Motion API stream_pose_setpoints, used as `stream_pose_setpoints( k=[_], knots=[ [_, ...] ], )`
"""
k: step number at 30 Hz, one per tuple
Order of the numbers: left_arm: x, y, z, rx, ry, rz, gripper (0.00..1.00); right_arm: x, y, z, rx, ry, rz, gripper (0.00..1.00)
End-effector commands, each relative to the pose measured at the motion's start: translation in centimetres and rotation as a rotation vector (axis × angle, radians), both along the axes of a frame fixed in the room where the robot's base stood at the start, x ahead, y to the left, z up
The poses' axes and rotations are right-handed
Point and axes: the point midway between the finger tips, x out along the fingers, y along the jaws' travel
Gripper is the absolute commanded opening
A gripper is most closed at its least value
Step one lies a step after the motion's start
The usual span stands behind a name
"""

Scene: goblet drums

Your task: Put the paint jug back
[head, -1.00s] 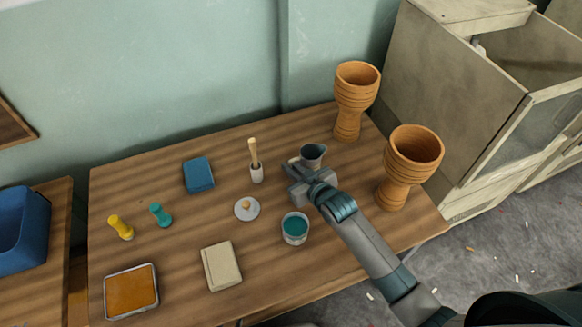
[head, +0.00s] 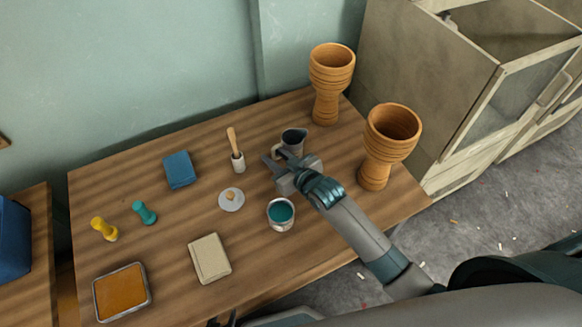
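The paint jug (head: 294,141), small and dark grey with a pale handle on its left, stands upright on the wooden table near the back, left of the drums. My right gripper (head: 278,158) is just in front of it, with its fingers spread and pointing toward the handle. The fingers look apart around the handle side; I cannot tell whether they touch it.
Two orange goblet drums (head: 388,148) (head: 328,88) stand on the right of the table. A teal paint pot (head: 281,214) is in front of my gripper. A lid (head: 231,199), a brush in a holder (head: 237,160) and a blue block (head: 179,170) lie further left.

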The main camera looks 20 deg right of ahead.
Motion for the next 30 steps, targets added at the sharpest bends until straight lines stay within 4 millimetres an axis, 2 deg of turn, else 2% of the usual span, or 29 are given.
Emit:
stream_pose_setpoints(
  k=[16,22,30],
  knots=[
    [0.8,-0.3,0.4,-0.005,-0.016,0.000,0.38,-7.7,-3.0,3.4,0.000,0.000,0.000,0.27],
    [0.3,-0.2,0.1,-0.001,0.000,0.000,0.38,-8.9,-3.5,4.0,0.000,0.000,0.000,0.27],
    [0.1,-0.1,0.1,-0.001,0.002,0.003,0.38,-8.9,-3.5,4.0,0.000,0.000,0.000,0.27]
  ],
)
